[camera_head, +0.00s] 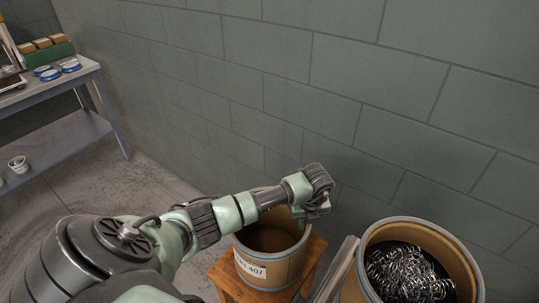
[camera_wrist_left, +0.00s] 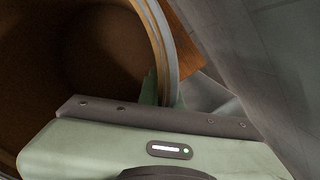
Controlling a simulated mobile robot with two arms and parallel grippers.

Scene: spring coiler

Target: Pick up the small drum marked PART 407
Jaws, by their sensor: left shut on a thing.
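The small drum (camera_head: 285,270) with the label PART 407 stands on a wooden stool and looks empty inside. My left arm reaches across it from the left, and my left gripper (camera_head: 310,214) is at the drum's far right rim. In the left wrist view the drum's rim (camera_wrist_left: 163,50) runs down into my left gripper (camera_wrist_left: 163,95), which is shut on the drum's wall. The fingertips are partly hidden behind the gripper body. My right gripper is in neither view.
A larger drum (camera_head: 464,270) full of shiny coiled springs (camera_head: 405,275) stands close on the right. The wooden stool (camera_head: 228,283) is under the small drum. A block wall (camera_head: 270,60) rises close behind. A grey bench (camera_head: 85,72) stands at far left, with open floor (camera_head: 135,190) before it.

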